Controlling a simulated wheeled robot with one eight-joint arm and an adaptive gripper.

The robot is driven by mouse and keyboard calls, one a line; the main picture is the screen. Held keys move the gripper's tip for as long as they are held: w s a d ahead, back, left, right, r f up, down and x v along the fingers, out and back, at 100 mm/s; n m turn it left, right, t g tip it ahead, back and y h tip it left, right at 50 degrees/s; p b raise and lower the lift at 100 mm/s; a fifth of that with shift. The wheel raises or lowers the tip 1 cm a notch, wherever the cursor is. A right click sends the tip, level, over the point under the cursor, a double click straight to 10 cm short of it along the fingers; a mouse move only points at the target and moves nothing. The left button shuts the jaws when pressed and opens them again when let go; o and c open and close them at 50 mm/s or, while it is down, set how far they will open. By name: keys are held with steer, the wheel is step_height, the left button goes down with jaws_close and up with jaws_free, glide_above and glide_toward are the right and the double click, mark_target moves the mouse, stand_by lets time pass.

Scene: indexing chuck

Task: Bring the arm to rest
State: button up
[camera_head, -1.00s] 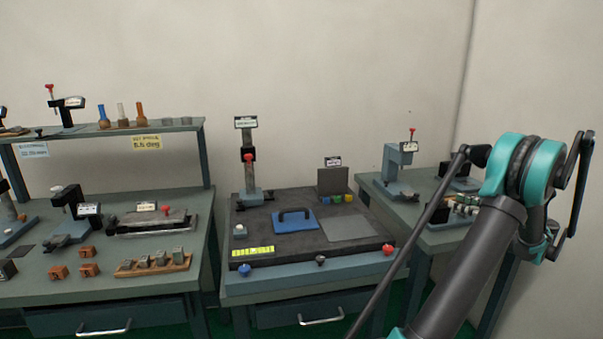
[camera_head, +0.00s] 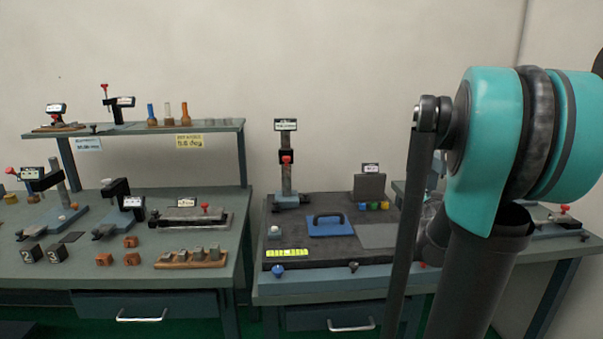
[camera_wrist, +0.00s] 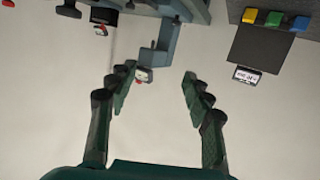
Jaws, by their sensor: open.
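My gripper (camera_wrist: 155,82) shows in the wrist view with its two dark green fingers spread apart and nothing between them. Beyond the fingertips are a blue-grey bench device (camera_wrist: 165,52) and the pale wall. The wrist picture is upside down, with the bench along its top. In the head view my arm's teal and dark grey links fill the right side, and the gripper itself does not show there.
The middle bench holds a black plate with a blue handled block (camera_head: 328,225), a column gauge (camera_head: 286,165) and a grey upright block (camera_head: 369,187). The left bench (camera_head: 60,280) carries several fixtures and numbered blocks under a shelf (camera_head: 225,127). My arm hides much of the right bench.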

steer(key=s+a+f+n+g+y, duration=0.2)
steer(key=s+a+f+g+y, duration=0.1)
steer(key=s+a+f, duration=0.8)
steer(key=s+a+f+n+g+y, duration=0.3)
steer(key=s+a+f+g, duration=0.3)
steer(key=s+a+f, duration=0.4)
steer(key=s+a+y, duration=0.1)
steer(key=s+a, duration=0.2)
steer(key=s, duration=0.2)
steer(key=shift+f+g, duration=0.3)
steer(key=shift+f, duration=0.05)
